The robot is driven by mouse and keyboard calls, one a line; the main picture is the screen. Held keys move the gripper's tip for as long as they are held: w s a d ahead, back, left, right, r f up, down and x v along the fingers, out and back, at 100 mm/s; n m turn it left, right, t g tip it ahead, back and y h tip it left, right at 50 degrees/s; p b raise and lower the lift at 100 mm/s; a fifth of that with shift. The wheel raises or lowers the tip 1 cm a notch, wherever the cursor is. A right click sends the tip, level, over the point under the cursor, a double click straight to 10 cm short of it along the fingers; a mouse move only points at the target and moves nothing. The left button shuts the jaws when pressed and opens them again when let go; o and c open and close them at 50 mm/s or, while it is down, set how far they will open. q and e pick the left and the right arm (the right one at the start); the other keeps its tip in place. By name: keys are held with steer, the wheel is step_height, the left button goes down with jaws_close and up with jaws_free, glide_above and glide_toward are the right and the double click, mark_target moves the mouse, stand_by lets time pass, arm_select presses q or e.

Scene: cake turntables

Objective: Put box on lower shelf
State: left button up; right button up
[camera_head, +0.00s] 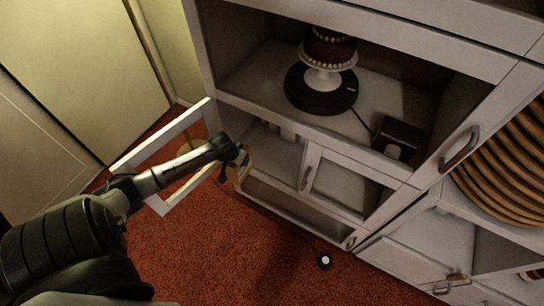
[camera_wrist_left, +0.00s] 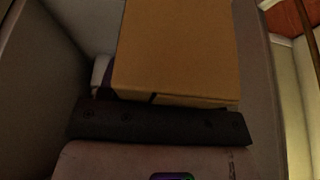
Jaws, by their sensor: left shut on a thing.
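The tan cardboard box (camera_wrist_left: 175,45) fills the upper middle of the left wrist view, against the dark bar of my left gripper (camera_wrist_left: 160,125). In the head view my left gripper (camera_head: 240,158) is at the left opening of the cabinet's lower shelf (camera_head: 268,145) and is shut on the box. Only a small tan part of the box shows there, and the gripper hides much of it. Grey walls stand beside the box in the wrist view. I cannot tell whether the box touches the shelf. My right gripper is not in view.
The upper shelf holds a cake (camera_head: 328,50) on a dark turntable (camera_head: 318,98) and a black device (camera_head: 398,138).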

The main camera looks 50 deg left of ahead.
arm_select(q)
steer(key=w+a+b, duration=0.4)
steer(key=w, duration=0.3)
steer(key=w+a+b, duration=0.4)
steer(key=w+b, duration=0.1)
steer(key=w, duration=0.3)
steer(key=shift+a+f, duration=0.3)
steer(key=shift+f, duration=0.05)
steer(key=shift+w, duration=0.15)
step_height(320, 180, down, 4)
steer(key=b, duration=0.3)
steer(key=shift+w+a+r, duration=0.1)
steer(key=shift+w+r, duration=0.05)
steer(key=shift+r, duration=0.1)
steer(key=shift+w, duration=0.1)
steer(key=o, duration=1.5)
steer(key=shift+f, duration=0.15)
steer(key=shift+c, duration=0.2)
